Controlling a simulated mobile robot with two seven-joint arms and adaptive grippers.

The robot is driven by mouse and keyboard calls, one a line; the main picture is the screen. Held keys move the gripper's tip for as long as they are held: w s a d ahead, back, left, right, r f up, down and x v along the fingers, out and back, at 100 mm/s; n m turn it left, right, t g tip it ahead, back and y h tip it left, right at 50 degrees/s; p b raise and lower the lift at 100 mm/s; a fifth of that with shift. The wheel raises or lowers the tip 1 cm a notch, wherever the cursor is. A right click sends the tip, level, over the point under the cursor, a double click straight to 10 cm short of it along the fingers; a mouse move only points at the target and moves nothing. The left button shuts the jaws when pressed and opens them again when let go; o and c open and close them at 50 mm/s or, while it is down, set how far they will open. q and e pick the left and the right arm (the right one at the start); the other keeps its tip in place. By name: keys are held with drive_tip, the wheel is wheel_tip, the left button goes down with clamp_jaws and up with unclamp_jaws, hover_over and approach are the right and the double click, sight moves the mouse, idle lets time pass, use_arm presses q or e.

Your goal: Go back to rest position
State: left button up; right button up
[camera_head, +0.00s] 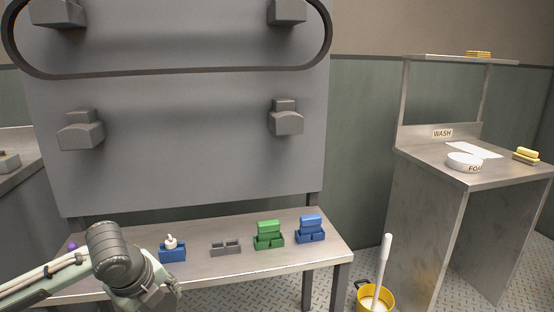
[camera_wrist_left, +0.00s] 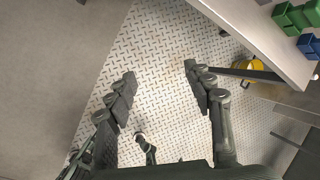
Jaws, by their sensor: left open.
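My left arm comes in from the lower left in the head view, in front of the bench. The left gripper (camera_wrist_left: 160,88) shows in the left wrist view with its two dark fingers wide apart. Nothing is between the fingers; below them is patterned metal floor. In the head view the gripper itself is mostly cut off at the bottom edge. My right gripper is not in either view.
The bench (camera_head: 225,265) carries a blue holder with a white-topped item (camera_head: 172,250), an empty grey holder (camera_head: 226,248), a green holder (camera_head: 268,236) and a blue holder (camera_head: 311,230). A yellow bucket (camera_head: 362,298) stands right of it. A wash table (camera_head: 500,172) stands farther right.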

use_arm(q)
wheel_tip(320, 180, down, 23)
drive_tip(key=s+d+n+h, duration=0.1)
drive_tip(key=s+d+n, duration=0.1)
drive_tip(key=n, duration=1.2)
drive_tip(key=s+a+f+n+g+y, duration=0.1)
drive_tip(key=s+a+f+n, duration=0.2)
drive_tip(key=s+f, duration=0.6)
drive_tip(key=s+a+f+n+g, duration=0.1)
drive_tip(key=s+a+f+n, duration=0.2)
drive_tip(key=s+f+n, duration=0.3)
drive_tip(key=s+f, duration=0.4)
drive_tip(key=s, duration=0.4)
drive_tip(key=shift+a+g+y, duration=0.4)
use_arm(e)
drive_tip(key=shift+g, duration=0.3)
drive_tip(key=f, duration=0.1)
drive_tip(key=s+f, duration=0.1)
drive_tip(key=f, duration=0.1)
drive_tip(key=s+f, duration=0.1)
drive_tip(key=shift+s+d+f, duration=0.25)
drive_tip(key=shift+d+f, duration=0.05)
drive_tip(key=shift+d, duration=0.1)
use_arm(q)
drive_tip(key=shift+c, duration=0.5)
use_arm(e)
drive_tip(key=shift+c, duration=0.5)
